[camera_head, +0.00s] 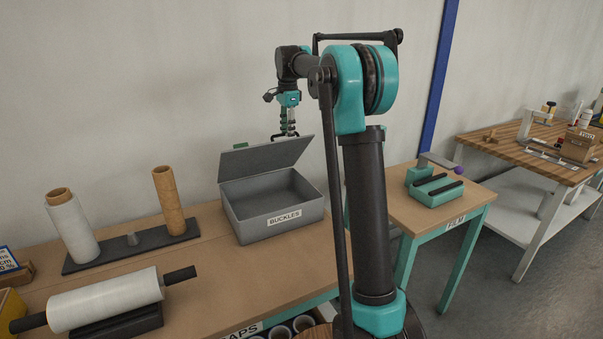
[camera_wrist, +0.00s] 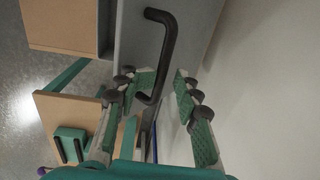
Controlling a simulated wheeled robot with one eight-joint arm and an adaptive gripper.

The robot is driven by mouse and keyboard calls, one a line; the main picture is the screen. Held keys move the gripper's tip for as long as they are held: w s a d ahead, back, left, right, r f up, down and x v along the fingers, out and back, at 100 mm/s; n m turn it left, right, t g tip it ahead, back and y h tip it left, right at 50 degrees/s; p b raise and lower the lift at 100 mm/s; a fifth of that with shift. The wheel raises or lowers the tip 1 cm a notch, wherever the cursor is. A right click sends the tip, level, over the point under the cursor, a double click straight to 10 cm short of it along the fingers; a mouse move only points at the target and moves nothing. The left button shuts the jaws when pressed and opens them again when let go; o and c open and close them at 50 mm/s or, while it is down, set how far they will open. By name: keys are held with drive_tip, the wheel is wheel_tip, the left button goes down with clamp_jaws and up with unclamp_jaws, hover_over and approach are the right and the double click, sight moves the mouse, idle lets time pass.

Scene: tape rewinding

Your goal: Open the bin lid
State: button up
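The grey bin (camera_head: 275,222), labelled BUCKLES, stands on the wooden table, and its inside shows in the head view. Its grey lid (camera_head: 265,158) is raised at the back edge, tilted up. A black bar handle (camera_wrist: 168,45) is on the lid's grey surface (camera_wrist: 132,40) in the wrist view. My gripper (camera_head: 288,134) is at the lid's upper edge, partly hidden by the lid. In the wrist view, my gripper's green fingers (camera_wrist: 158,95) are apart, with the handle's lower end between them. I see gaps at both sides of the handle.
A white roll (camera_head: 72,228) and a brown tube (camera_head: 170,200) stand on a dark base left of the bin. A film roll (camera_head: 105,300) lies in front. A wall is close behind. A smaller table (camera_head: 425,222) is at the right.

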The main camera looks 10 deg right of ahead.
drive_tip(key=s+d+f, duration=0.3)
drive_tip(key=s+f, duration=0.6)
drive_tip(key=f, duration=0.2)
drive_tip(key=shift+s+f, duration=0.25)
drive_tip(key=shift+s, duration=0.15)
drive_tip(key=shift+d, duration=0.1)
drive_tip(key=s+d+f+n+t, duration=0.1)
drive_tip(key=s+f+n, duration=0.4)
drive_tip(key=s, duration=0.5)
drive_tip(key=s+d+f+n+t, duration=0.1)
drive_tip(key=s+f+n, duration=0.3)
drive_tip(key=s, duration=0.7)
drive_tip(key=s+d+f+n+t, duration=0.15)
drive_tip(key=s+f+n, duration=0.35)
drive_tip(key=s, duration=0.5)
drive_tip(key=w+a+r+m+g, duration=0.25)
drive_tip(key=w+r+m, duration=1.15)
drive_tip(key=w+r, duration=1.25)
wheel_tip(320, 180, down, 16)
drive_tip(key=w+a, duration=0.2)
drive_tip(key=shift+w+f, duration=0.15)
drive_tip(key=shift+w, duration=0.2)
drive_tip(key=shift+c, duration=0.4)
